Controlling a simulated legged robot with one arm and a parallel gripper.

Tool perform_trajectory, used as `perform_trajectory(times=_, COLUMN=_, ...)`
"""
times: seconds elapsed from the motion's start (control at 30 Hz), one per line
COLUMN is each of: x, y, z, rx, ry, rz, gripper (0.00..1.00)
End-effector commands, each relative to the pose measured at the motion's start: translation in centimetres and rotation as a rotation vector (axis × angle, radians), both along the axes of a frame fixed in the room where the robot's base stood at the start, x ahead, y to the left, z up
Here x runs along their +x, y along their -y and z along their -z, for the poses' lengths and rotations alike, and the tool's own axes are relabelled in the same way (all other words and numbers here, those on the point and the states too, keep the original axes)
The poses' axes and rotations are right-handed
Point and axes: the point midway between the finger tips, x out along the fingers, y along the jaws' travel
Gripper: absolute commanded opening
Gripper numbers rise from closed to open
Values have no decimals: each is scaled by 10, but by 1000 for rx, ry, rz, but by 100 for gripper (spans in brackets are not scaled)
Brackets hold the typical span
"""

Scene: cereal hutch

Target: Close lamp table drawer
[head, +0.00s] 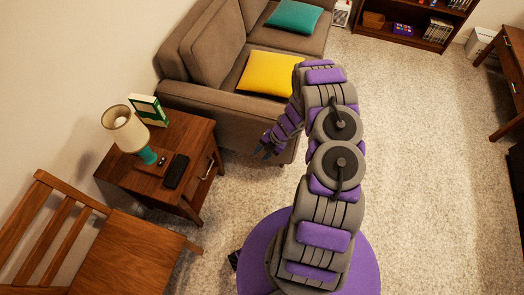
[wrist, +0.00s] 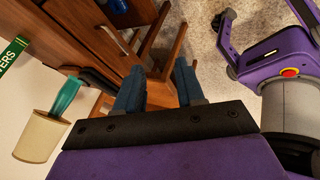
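The lamp table (head: 185,130) is a brown wooden side table at the left in the head view, beside the sofa arm. Its drawer front (head: 209,166), with a metal handle, faces right towards my arm; how far it stands out is hard to tell. My gripper (head: 264,153) is to the right of the drawer front, apart from it in the head view. In the wrist view, my gripper (wrist: 158,88) has two blue fingers spread with a gap between them and nothing held. Brown wood shows beyond and between the fingers, partly hidden by them.
A lamp (head: 126,130), a green-and-white book (head: 149,109) and a black object (head: 176,171) are on the tabletop. A wooden chair (head: 130,255) stands in front. The sofa (head: 222,118) is behind. Carpet (head: 430,180) is clear to the right.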

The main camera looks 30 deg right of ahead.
Motion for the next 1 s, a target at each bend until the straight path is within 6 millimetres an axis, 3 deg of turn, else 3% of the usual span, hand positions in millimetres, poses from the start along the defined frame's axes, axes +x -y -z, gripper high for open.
perform_trajectory(times=0.67, x=9, y=3, z=-3, rx=-18, ry=7, rz=34, gripper=38)
perform_trajectory(times=0.77, x=27, y=0, z=-6, rx=-26, ry=12, rz=114, gripper=38)
perform_trajectory(times=1.0, x=105, y=-1, z=-19, rx=-53, ry=16, rz=552, gripper=38)
